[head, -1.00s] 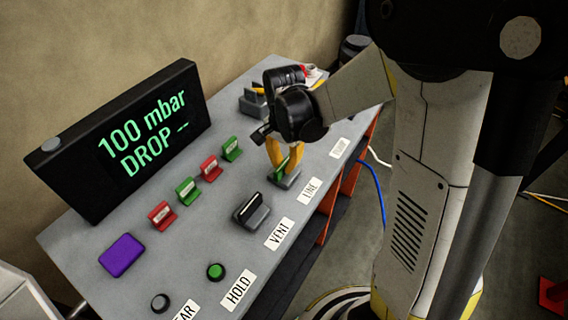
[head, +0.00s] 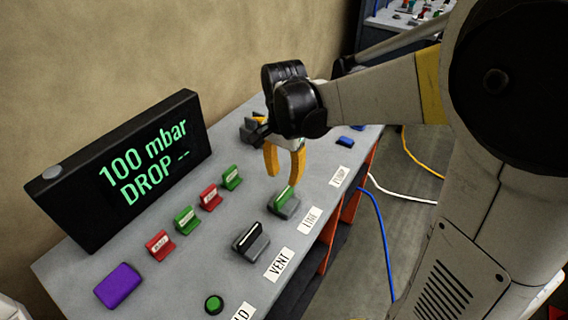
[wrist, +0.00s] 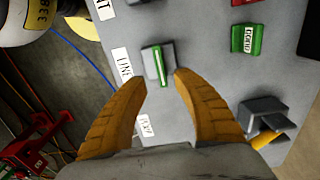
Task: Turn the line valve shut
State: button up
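The line valve (head: 284,203) is a grey block with a green-topped bar handle, beside the LINE label (head: 310,220) on the sloping grey panel. Its green-striped handle also shows in the wrist view (wrist: 158,65), just beyond and between my fingertips. My gripper (head: 285,172) is above the valve, with its two orange fingers spread and empty. In the wrist view my gripper (wrist: 160,80) also shows a clear gap between the fingers. The fingers do not appear to touch the handle.
The vent valve (head: 250,238), with a dark handle, is nearer the front. Red and green tabs (head: 210,197) line the panel. A display (head: 120,165) reads "100 mbar DROP --". Another grey valve with orange (wrist: 265,118) lies right of my fingers in the wrist view.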

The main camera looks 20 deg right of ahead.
aim_at(284, 193)
jog(key=shift+r, duration=2.1)
jog(key=s+r+n+t, duration=0.2)
jog(key=s+n+t, duration=0.5)
jog(key=s+n, duration=0.4)
jog(key=shift+s+a+r, duration=0.15)
jog(key=shift+s+r, duration=0.05)
jog(key=shift+s, duration=0.4)
